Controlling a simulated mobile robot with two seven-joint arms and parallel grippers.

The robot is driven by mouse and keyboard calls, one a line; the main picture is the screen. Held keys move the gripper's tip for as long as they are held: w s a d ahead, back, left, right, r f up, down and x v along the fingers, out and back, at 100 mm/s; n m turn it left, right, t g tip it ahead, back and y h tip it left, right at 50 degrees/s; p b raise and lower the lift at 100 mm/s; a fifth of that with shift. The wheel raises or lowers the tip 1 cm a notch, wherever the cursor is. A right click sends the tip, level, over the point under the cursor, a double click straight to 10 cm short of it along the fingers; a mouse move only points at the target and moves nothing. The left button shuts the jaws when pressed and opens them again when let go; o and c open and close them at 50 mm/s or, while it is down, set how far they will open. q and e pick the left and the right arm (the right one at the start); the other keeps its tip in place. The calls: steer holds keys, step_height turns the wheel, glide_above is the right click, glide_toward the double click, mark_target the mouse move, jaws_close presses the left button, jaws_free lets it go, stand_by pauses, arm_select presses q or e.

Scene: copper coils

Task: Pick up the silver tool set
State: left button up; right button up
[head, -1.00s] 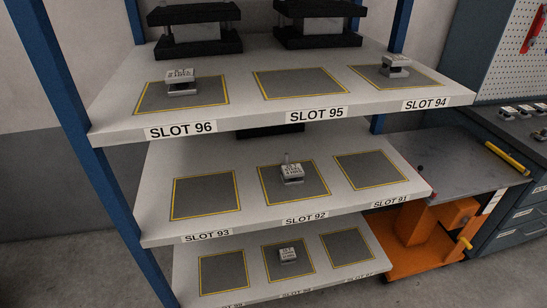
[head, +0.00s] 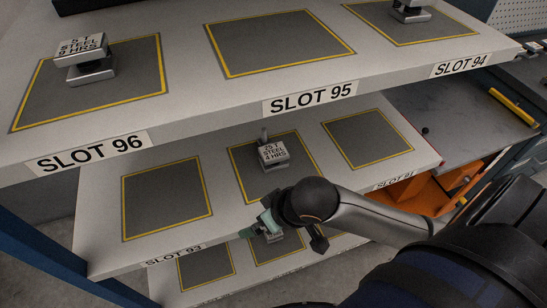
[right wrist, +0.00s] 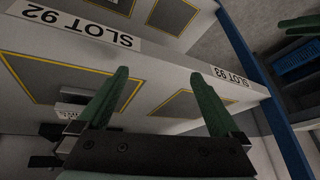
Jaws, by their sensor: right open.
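Several small silver tool sets with white labels are on the rack. One (head: 85,60) sits on slot 96 and one (head: 273,153) on slot 92, marked "STEEL 4 HRS". One (head: 410,12) on slot 94 is cut off by the frame's top. Another (head: 274,237), on the bottom shelf, is partly hidden by my right gripper (head: 263,222). That gripper is in front of the slot 92 shelf edge, apart from the slot 92 tool set. In the right wrist view the gripper (right wrist: 160,74) is open and empty; a silver set (right wrist: 72,104) shows left of its fingers. My left gripper is not in view.
The upper shelf edge (head: 225,122) overhangs the middle shelf (head: 103,235). Slots 95 (head: 280,42), 93 (head: 166,198) and 91 (head: 367,138) are empty. A blue rack post (head: 60,270) stands at lower left. An orange cart (head: 408,186) is at right.

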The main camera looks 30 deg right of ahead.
mark_target(274, 151)
steer(key=d+r+m+h, duration=0.1)
steer(key=d, duration=0.2)
steer(key=w+d+r+m+h, duration=0.1)
steer(key=d, duration=0.2)
steer(key=w+d+r+m+h, duration=0.1)
steer(key=d+m, duration=0.1)
steer(key=d, duration=0.1)
steer(key=shift+d+g, duration=0.35)
steer(key=shift+g, duration=0.05)
steer(key=shift+w+d+r, duration=0.1)
steer(key=shift+w+d, duration=0.1)
steer(key=shift+w, duration=0.1)
steer(key=w, duration=0.3)
steer(key=w+d, duration=0.1)
steer(key=w, duration=0.3)
steer(key=w+d, duration=0.1)
steer(key=w, duration=0.3)
steer(key=shift+d, duration=0.25)
steer(key=x, duration=0.5)
steer(key=shift+s+b, duration=0.1)
steer(key=shift+b, duration=0.2)
jaws_close()
